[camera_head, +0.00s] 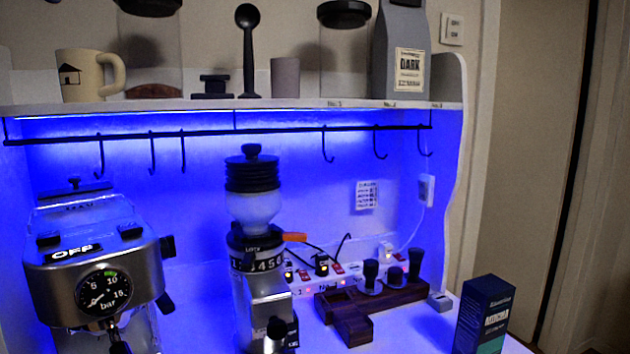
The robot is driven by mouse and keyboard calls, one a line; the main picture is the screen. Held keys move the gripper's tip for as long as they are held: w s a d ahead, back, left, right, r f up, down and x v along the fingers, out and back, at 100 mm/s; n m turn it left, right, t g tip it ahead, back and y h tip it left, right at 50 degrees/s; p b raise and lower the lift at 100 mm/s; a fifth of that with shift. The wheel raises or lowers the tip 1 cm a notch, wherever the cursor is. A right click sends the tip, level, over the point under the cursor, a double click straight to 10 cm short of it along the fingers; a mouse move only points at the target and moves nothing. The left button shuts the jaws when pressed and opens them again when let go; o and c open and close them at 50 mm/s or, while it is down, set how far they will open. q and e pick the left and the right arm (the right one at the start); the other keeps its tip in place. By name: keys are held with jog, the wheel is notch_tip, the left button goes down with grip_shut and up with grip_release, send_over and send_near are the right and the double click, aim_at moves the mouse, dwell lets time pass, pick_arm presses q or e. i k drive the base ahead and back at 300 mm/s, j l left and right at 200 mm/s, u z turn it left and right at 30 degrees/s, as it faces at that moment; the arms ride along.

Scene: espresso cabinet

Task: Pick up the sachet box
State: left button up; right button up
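The sachet box is most likely the dark blue upright box (481,318) with a white label and a teal lower part. It stands at the right front of the white counter in the head view, and its bottom is cut off by the frame edge. Neither of my grippers shows in this view.
An espresso machine (96,272) stands at left and a grinder (262,290) in the middle. A wooden tamper stand (366,306) is left of the box, with a power strip (325,280) behind it. A shelf (230,106) with hooks runs above.

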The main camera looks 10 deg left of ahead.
aim_at(486, 302)
jog(key=k+l, duration=0.3)
jog(key=l, duration=0.15)
jog(key=k+l, duration=0.65)
jog(key=l, duration=0.3)
